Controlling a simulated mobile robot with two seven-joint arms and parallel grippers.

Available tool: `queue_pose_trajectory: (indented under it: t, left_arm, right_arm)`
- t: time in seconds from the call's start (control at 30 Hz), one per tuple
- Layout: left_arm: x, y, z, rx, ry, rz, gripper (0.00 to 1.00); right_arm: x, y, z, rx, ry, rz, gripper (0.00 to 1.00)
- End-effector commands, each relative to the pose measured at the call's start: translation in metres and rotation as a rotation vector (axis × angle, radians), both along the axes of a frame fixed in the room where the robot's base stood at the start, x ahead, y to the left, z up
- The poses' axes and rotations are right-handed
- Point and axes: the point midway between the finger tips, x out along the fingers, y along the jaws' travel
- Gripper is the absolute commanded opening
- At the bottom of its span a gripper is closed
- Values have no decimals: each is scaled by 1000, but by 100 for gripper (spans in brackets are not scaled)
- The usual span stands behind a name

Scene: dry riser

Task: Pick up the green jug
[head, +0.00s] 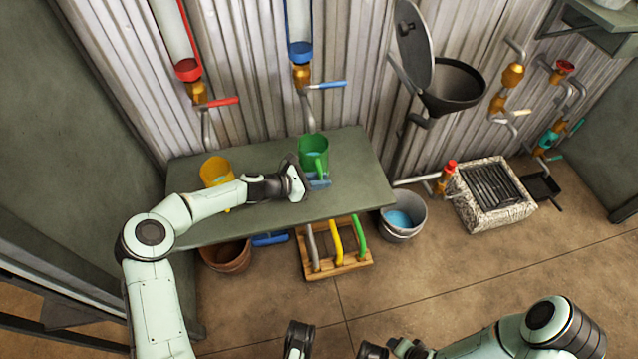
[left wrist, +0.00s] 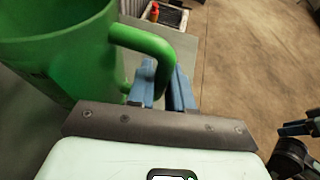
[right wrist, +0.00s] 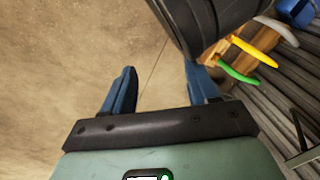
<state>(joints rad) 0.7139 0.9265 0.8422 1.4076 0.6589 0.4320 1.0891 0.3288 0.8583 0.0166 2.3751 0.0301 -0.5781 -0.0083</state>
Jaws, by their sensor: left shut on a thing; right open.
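My left gripper (head: 319,180) is at the jug's near side. Its blue fingers (left wrist: 165,85) are shut on the jug's handle, at the handle's lower part. Whether the jug's base touches the table is hidden. My right gripper (right wrist: 158,92) is open and empty above the floor, low in the head view.
A yellow jug (head: 214,170) stands on the table (head: 355,170), left of the green jug and behind my left arm. Red-valved and blue-valved (head: 328,86) pipes hang on the wall above. A wooden rack (head: 335,268) and a bucket (head: 403,216) are on the floor.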

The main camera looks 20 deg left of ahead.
Motion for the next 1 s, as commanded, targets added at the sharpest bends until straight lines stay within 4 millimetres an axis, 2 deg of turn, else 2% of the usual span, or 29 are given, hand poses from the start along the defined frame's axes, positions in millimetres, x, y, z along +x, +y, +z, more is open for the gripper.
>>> queue_pose_trajectory:
  t: [0.03, 0.17, 0.4, 0.6, 0.8, 1.0]
  left_arm:
    - [-5, -3, 7, -3, 0, -1, 0]
    - [-31, -17, 6, -6, 4, -2, 0]
    - [-92, -52, 5, -13, 6, -1, 0]
    - [-130, -75, 6, -8, -1, -1, 0]
    - [-151, -87, 4, -4, 0, -2, 0]
    - [-156, -90, 5, -1, -3, -1, 0]
  right_arm:
    - [6, 2, 9, 0, -21, 3, 59]
    - [17, 4, 24, 1, -61, 6, 59]
    - [-11, 19, 40, 37, 14, 34, 59]
    - [-26, 26, 49, 56, 53, 48, 59]
    - [-33, 30, 53, 66, 73, 55, 59]
    - [-35, 30, 56, 69, 76, 58, 59]
